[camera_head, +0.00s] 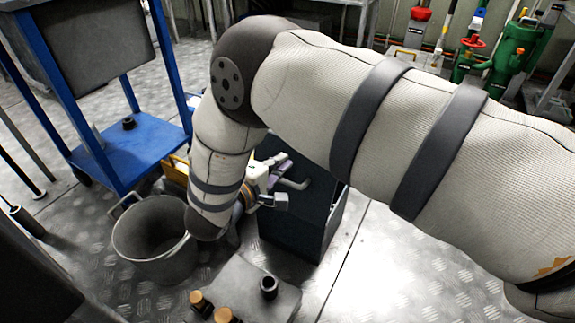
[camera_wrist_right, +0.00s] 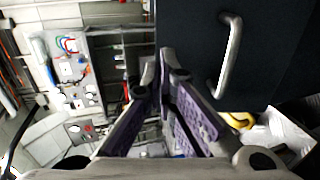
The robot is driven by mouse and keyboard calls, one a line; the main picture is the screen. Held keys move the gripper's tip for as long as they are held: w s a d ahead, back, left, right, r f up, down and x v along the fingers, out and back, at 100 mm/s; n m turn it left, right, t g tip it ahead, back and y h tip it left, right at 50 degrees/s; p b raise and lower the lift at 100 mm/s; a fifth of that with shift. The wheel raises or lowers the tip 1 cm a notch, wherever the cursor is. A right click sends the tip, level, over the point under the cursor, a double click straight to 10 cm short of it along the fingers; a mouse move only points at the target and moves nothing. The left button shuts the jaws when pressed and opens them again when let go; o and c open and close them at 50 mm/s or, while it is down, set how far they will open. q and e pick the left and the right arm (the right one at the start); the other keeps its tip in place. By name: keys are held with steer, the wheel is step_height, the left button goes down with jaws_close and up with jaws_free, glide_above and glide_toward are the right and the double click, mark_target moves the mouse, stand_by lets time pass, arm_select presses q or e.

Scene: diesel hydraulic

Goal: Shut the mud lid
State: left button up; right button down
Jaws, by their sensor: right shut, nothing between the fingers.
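A dark box (camera_head: 312,232) stands on the floor in the middle of the head view, partly hidden behind my right arm. In the right wrist view a dark flat panel (camera_wrist_right: 190,30), which looks like its lid, fills the upper right and carries a pale bar handle (camera_wrist_right: 231,55). My left gripper is not in view.
A grey bucket (camera_head: 155,243) stands left of the box, close to my right forearm. A blue cart (camera_head: 130,155) is farther left. A grey block with a black knob (camera_head: 268,288) is in front. Red and green valves (camera_head: 485,58) are at the back right. The floor right of the box is clear.

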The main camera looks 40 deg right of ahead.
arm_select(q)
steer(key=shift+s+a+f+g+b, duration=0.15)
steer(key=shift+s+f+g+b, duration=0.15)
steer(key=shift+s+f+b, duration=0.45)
arm_select(e)
steer(key=x, duration=0.7)
steer(key=shift+s+d, duration=0.15)
steer(key=shift+d, duration=0.1)
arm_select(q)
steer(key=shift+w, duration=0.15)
